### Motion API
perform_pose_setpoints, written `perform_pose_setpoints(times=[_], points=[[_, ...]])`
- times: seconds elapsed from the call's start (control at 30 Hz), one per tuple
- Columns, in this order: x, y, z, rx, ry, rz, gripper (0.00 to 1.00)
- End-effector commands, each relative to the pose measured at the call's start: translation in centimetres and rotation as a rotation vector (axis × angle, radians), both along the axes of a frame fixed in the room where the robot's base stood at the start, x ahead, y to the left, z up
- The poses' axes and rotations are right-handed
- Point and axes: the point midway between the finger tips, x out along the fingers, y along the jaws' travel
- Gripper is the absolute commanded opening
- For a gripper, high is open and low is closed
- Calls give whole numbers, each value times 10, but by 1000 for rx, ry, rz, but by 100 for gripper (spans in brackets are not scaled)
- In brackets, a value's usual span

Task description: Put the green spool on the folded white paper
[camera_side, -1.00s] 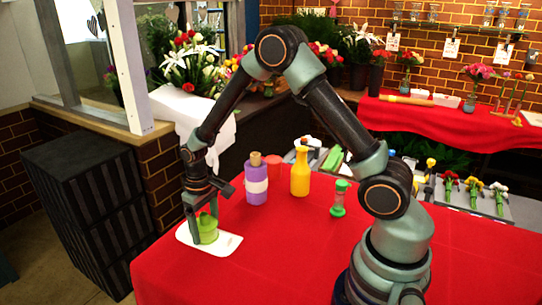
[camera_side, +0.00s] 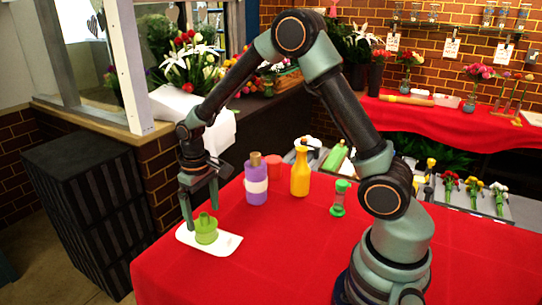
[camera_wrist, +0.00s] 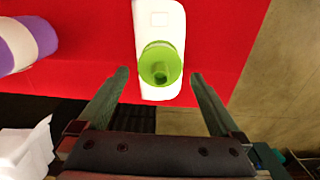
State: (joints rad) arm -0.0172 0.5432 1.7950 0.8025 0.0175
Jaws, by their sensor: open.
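The green spool (camera_side: 206,231) stands upright on the folded white paper (camera_side: 229,243) at the left front of the red table. In the wrist view the spool (camera_wrist: 160,63) rests on the white paper (camera_wrist: 160,17), towards the end nearer my gripper. My gripper (camera_side: 203,213) is open and empty, just above and around the top of the spool; its fingers (camera_wrist: 160,76) stand apart on both sides of it in the wrist view. I see no finger touching the spool.
The red table (camera_side: 290,250) is clear in front. Its left edge lies close to the paper.

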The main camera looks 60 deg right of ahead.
Motion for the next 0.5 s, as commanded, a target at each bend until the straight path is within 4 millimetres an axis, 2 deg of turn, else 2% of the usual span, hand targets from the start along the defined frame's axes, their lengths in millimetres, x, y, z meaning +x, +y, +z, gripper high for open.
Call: perform_pose_setpoints(times=[0.03,0.2,0.5], points=[[1,0,13,0,-6,0,100],[0,0,44,0,-5,0,100],[-1,0,73,0,-8,0,100]])
